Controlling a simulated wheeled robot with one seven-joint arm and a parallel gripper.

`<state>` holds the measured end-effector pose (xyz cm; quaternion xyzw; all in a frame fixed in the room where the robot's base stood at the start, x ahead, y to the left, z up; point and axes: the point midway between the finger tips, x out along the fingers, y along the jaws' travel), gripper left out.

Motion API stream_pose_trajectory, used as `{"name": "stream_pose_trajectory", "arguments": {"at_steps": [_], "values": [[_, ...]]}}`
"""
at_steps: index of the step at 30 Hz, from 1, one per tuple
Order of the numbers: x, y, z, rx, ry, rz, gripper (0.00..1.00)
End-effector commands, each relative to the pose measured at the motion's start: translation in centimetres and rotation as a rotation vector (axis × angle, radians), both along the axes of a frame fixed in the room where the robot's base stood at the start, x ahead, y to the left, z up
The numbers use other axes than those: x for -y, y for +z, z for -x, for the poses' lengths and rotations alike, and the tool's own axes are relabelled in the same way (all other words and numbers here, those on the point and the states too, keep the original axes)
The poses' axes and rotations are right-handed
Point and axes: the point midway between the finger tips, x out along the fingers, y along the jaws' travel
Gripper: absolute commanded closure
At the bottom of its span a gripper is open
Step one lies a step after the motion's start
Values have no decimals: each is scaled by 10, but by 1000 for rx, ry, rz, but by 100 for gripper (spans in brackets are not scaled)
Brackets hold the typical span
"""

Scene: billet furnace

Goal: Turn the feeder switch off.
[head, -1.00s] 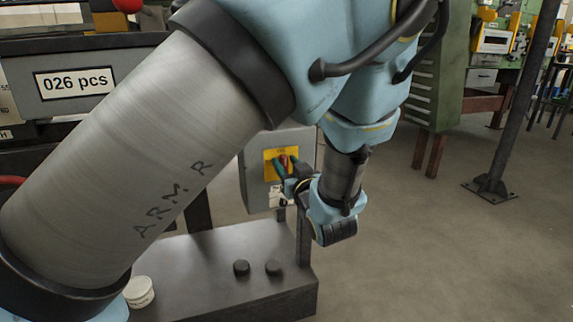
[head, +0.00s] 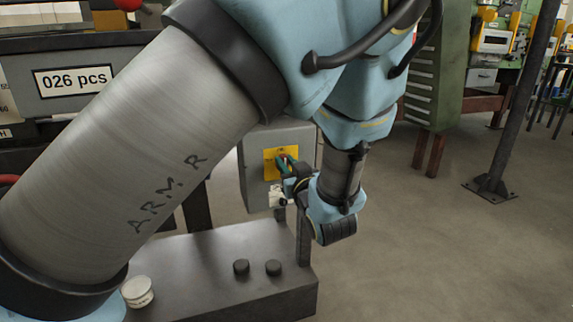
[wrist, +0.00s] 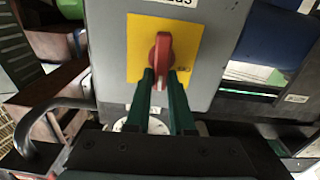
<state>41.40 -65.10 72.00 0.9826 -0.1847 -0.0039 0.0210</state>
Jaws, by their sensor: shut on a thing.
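The feeder switch has a red rotary handle (wrist: 162,55) on a yellow plate (wrist: 137,50), fixed to the front of a grey box (wrist: 215,50). In the wrist view the handle points up and down in the picture. My gripper (wrist: 163,78) has green fingers shut on the handle's near end, one on each side. In the head view the yellow plate (head: 269,158) and grey box (head: 252,185) show beyond my arm. My gripper (head: 286,163) is at the plate, and the red handle is mostly hidden behind the fingers there.
A dark bench (head: 205,262) below the box carries two black knobs (head: 257,267) and a round white container (head: 138,291). A counter sign (head: 74,80) reads "026 pcs". A dark post (head: 515,100) stands at right. The floor (head: 430,250) at right is clear.

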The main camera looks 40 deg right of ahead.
Motion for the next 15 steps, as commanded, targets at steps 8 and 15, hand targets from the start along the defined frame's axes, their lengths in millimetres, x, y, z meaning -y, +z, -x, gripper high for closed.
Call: {"name": "stream_pose_trajectory", "arguments": {"at_steps": [8, 15], "values": [[-4, -4, -2, -66, 2, 165, 100], [-8, -7, -3, -146, 2, 375, 100]]}}
